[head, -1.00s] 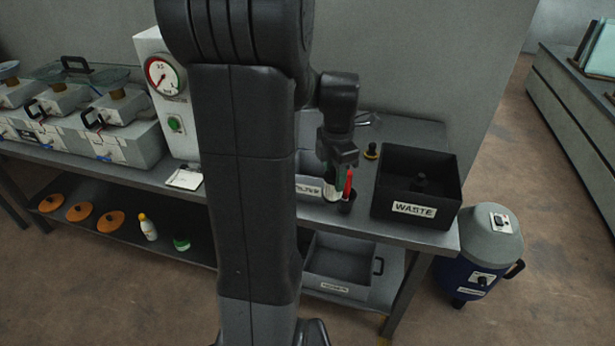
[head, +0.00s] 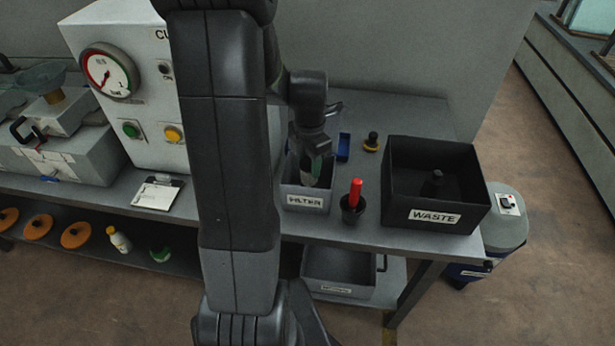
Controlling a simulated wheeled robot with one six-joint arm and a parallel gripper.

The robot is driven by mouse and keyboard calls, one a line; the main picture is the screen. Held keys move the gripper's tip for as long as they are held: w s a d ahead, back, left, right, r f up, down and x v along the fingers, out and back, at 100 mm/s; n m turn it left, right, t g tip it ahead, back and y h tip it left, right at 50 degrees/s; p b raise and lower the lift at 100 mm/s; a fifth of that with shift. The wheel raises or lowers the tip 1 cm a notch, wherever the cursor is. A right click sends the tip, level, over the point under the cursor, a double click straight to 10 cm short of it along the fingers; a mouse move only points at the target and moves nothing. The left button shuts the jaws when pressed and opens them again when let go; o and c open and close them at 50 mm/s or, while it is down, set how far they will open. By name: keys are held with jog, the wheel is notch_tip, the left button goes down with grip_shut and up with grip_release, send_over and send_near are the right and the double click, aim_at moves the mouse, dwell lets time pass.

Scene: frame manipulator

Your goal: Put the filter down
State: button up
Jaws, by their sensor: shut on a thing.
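My gripper (head: 313,158) points down over a small grey bin labelled FILTER (head: 305,201) on the bench. It is shut on a pale, thin piece, the filter (head: 311,178), which hangs below the fingers. The filter's lower end is at or inside the bin's opening. I cannot tell whether it touches the bin's floor or walls.
A large black WASTE box (head: 434,216) is farther right. A gauge cabinet (head: 128,100) stands left.

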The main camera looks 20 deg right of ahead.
aim_at(309, 177)
jog(key=shift+f, duration=2.65)
jog(key=shift+f, duration=0.15)
jog(key=o, duration=1)
notch_tip(309, 177, up, 12)
jog(key=shift+r, duration=0.15)
